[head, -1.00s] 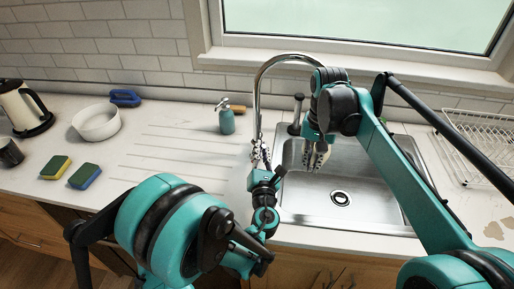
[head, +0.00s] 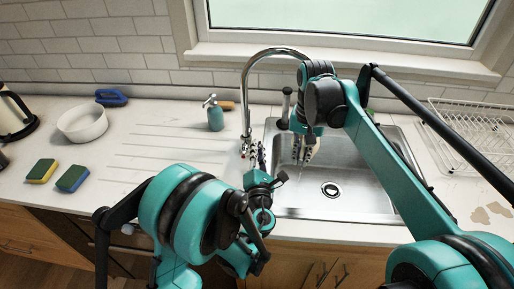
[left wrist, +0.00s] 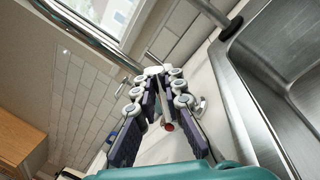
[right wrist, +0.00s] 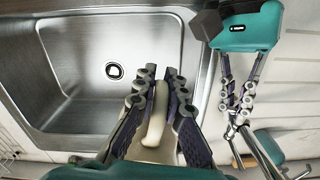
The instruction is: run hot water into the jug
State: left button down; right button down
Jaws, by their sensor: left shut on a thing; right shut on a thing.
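The chrome tap (head: 247,95) stands at the left edge of the sink (head: 345,212), its spout arching right. My left gripper (head: 253,150) is at the tap's lower body, shut on what seems to be its lever; its fingers hide the grip. The left wrist view shows these fingers (left wrist: 155,85) closing together beside the spout. My right gripper (head: 305,150) is over the sink's left part, shut on a cream jug. The right wrist view shows the jug's pale handle (right wrist: 155,115) between the fingers. Most of the jug is hidden. I cannot make out running water.
A dark knobbed stalk (head: 286,105) stands behind the sink. A teal soap bottle (head: 215,118) is left of the tap. A white bowl (head: 82,124) and two sponges (head: 72,178) lie further left. A wire dish rack (head: 470,130) is right of the sink. The drainboard is clear.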

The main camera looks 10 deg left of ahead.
pick_arm(q)
jog(key=c, duration=1.6)
grip_release()
jog(key=shift+r, duration=0.1)
notch_tip(320, 180, up, 10)
jog(key=shift+f, duration=0.1)
